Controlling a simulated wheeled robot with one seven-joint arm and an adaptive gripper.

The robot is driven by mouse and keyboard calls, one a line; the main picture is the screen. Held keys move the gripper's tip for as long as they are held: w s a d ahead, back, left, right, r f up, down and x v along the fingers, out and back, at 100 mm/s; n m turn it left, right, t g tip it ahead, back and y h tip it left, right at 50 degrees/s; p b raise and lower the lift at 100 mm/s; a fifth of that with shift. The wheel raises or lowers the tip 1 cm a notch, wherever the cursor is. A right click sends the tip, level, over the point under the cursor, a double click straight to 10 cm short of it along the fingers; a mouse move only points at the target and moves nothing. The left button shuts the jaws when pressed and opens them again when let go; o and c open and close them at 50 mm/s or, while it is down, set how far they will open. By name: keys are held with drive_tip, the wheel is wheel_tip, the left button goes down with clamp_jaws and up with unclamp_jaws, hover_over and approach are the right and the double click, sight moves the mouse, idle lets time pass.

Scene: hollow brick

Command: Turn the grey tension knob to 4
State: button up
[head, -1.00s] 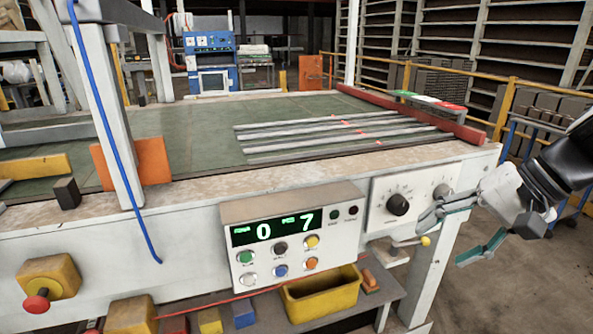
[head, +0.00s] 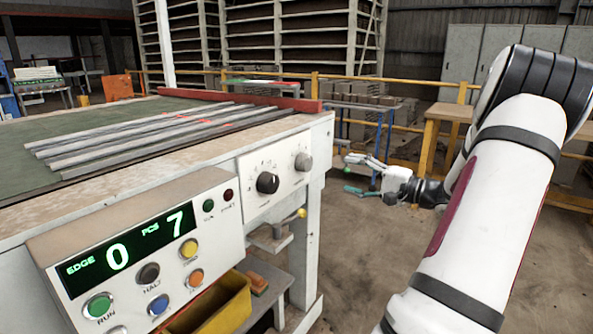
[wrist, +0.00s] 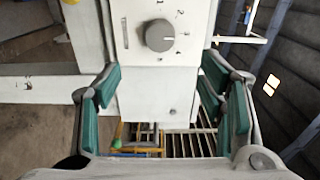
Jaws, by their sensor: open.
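The grey tension knob (head: 303,162) is at the right end of the white panel (head: 252,205) on the machine's side, right of a larger black knob (head: 267,183). In the wrist view the grey knob (wrist: 160,36) is near the top centre, with small dial marks around its right side. A short pointer line on it seems to face right; the numbers are too small to read surely. My gripper (head: 350,175) is open and empty, right of the panel in the head view. In the wrist view its teal fingers (wrist: 160,88) stand wide apart, below the knob in the picture, not touching it.
A control box (head: 140,255) with a green display reading 0 and 7 juts out at the lower left. A yellow-tipped lever (head: 300,213) sticks out below the panel. A yellow bin (head: 215,308) stands below. Open floor lies right of the machine.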

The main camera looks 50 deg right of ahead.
sight(309, 164)
drive_tip(key=w, duration=0.4)
drive_tip(key=w+b, duration=0.1)
drive_tip(key=w, duration=0.4)
drive_tip(key=w+a+b, duration=0.1)
drive_tip(key=w, duration=0.3)
drive_tip(key=shift+w, duration=0.25)
drive_tip(key=shift+a, duration=0.1)
drive_tip(key=c, duration=1.2)
